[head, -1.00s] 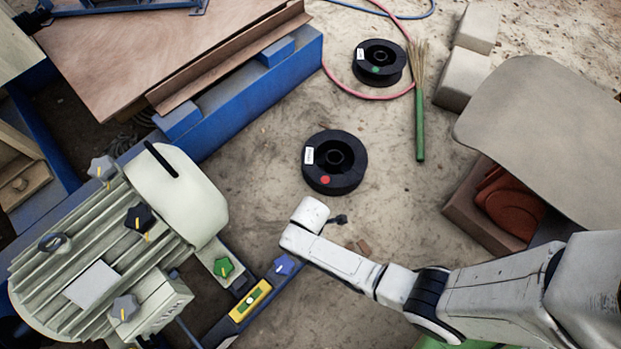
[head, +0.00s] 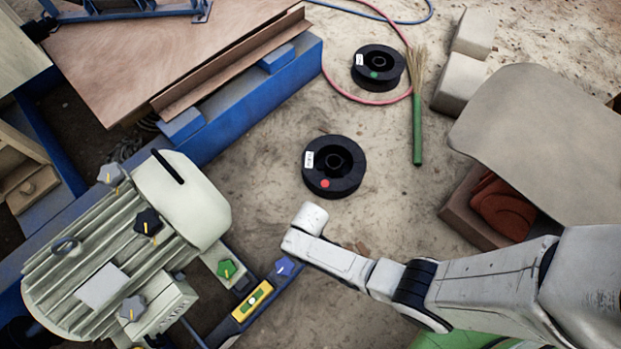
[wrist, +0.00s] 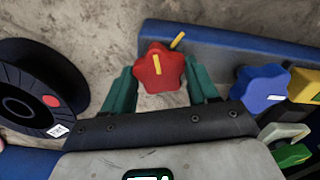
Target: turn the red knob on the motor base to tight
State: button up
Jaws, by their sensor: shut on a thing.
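The red knob (wrist: 161,70) is star-shaped with a yellow stripe and sits at the blue base rail (wrist: 235,48) in the wrist view. My gripper (wrist: 164,80) has its green fingers on either side of the knob, shut on it. The knob's stripe points up and slightly left in the picture. A separate yellow mark (wrist: 177,40) lies just beyond the knob, up and right, slanting right, so the two are not in line. In the head view my wrist (head: 305,220) hides the red knob and the fingers.
A blue knob (wrist: 263,88) stands right of the gripper, with a yellow level (wrist: 305,85) and green knob (wrist: 292,155) beyond. The finned motor (head: 120,250) is left in the head view. A black spool (head: 334,167) lies on the sandy floor near my wrist.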

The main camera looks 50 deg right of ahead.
jog(key=m, duration=0.4)
jog(key=shift+m+p, duration=0.3)
jog(key=shift+m, duration=2.3)
jog(key=o, duration=1.1)
jog(key=shift+c, duration=0.2)
notch_tip(320, 180, up, 11)
jog(key=p, duration=0.7)
jog(key=shift+f, duration=0.1)
